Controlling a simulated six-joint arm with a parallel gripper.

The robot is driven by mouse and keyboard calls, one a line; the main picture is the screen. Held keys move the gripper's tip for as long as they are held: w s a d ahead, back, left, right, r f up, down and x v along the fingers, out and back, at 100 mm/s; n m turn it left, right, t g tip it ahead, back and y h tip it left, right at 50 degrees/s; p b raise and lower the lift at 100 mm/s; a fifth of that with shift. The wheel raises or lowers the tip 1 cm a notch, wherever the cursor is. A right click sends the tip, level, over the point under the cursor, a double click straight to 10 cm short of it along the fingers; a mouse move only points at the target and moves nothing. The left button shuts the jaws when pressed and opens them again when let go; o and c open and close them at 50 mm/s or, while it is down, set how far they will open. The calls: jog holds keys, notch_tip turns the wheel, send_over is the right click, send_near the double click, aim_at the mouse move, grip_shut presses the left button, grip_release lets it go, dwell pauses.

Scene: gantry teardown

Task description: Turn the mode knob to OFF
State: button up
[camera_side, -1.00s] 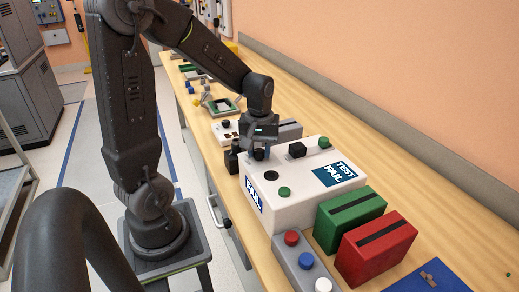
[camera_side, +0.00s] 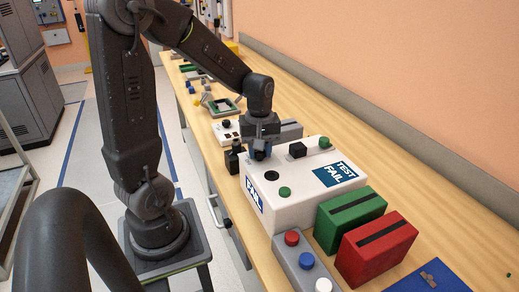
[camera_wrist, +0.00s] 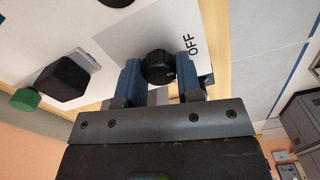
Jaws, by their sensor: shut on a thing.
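The mode knob (camera_wrist: 159,67) is a black ribbed knob on a pale panel of the white test box (camera_side: 290,205). The printed word OFF (camera_wrist: 194,45) stands beside it in the wrist view, to the right of the knob. My gripper (camera_wrist: 160,75) is shut on the knob, with one blue fingertip on each side. In the side view my gripper (camera_side: 262,154) is at the far left end of the box top and hides most of the knob. The knob's pointer mark cannot be made out.
A black square block (camera_side: 297,150) and green buttons (camera_side: 285,191) stand on the box top near my gripper. A green case (camera_side: 349,220), a red case (camera_side: 377,249) and a grey button strip (camera_side: 302,262) stand in front.

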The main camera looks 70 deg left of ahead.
jog(key=o, duration=0.9)
jog(key=shift+o, duration=0.2)
jog(key=shift+r, duration=0.1)
notch_tip(320, 180, up, 14)
jog(key=shift+f, duration=0.2)
jog(key=s+d+f+m+t, duration=0.1)
jog(key=s+d+m+t, duration=0.1)
jog(key=s+d+m, duration=0.2)
jog(key=s+d+m+t, duration=0.3)
jog(key=s+d+m, duration=0.1)
jog(key=d+m, duration=0.6)
jog(key=shift+d+f+m+t, duration=0.3)
jog(key=shift+f+m, duration=0.1)
jog(key=shift+m, duration=0.2)
